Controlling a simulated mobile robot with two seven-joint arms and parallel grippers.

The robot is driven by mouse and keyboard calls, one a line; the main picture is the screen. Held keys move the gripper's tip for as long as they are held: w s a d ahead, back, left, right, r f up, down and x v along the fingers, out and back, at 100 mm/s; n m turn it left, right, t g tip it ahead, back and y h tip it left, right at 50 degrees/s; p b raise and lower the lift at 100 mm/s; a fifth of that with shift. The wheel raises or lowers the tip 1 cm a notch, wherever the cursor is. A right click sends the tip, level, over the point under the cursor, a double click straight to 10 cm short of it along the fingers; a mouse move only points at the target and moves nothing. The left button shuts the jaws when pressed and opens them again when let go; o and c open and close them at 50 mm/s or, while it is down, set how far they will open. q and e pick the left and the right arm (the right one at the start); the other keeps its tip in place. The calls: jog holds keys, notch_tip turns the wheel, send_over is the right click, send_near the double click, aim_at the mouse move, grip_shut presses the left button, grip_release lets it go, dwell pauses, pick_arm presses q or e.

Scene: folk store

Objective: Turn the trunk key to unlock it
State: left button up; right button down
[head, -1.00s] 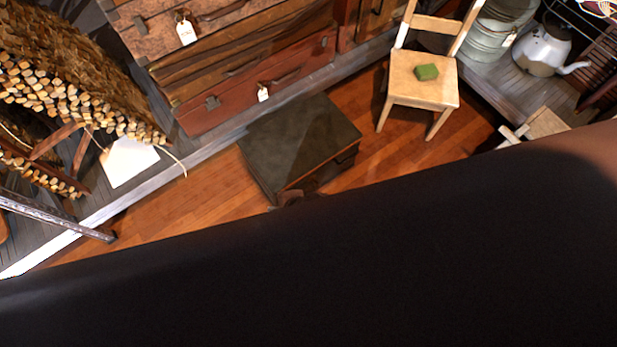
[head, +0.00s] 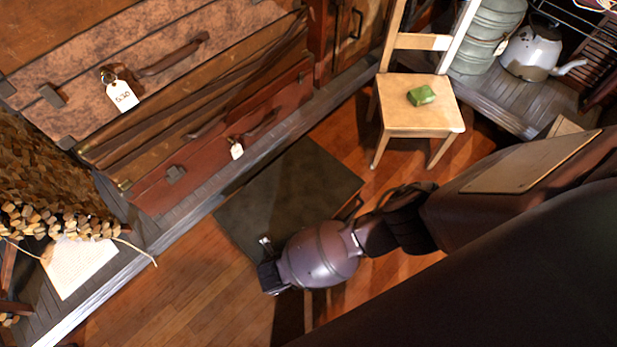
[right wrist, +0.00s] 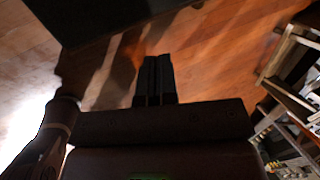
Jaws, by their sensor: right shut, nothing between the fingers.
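The dark grey-green trunk (head: 295,185) stands on the wooden floor with its flat lid closed. Part of its near side is hidden behind my right arm. My right gripper (head: 268,278) is over the trunk's near left corner in the head view; I cannot tell whether it touches. In the right wrist view my right gripper (right wrist: 155,70) has its two black fingers together and empty, with a dark edge of the trunk (right wrist: 70,25) beyond. I cannot make out the key or lock in either view. My left gripper is not in view.
Stacked suitcases (head: 190,75) stand on a raised grey platform behind the trunk. A kettle (head: 530,52) is at the upper right. Bare floor (head: 190,290) lies left of the trunk.

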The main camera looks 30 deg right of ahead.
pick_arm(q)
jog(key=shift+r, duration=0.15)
pick_arm(e)
jog(key=shift+w+d, duration=0.2)
jog(key=shift+w, duration=0.15)
jog(key=shift+f, duration=0.1)
pick_arm(q)
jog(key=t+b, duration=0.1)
jog(key=b, duration=0.1)
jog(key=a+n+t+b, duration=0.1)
jog(key=b, duration=0.2)
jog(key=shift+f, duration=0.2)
pick_arm(e)
jog(key=w+d+f, duration=0.2)
jog(key=d+f, duration=0.5)
jog(key=f, duration=0.2)
jog(key=shift+w+d, duration=0.15)
jog(key=shift+w, duration=0.15)
jog(key=shift+f, duration=0.1)
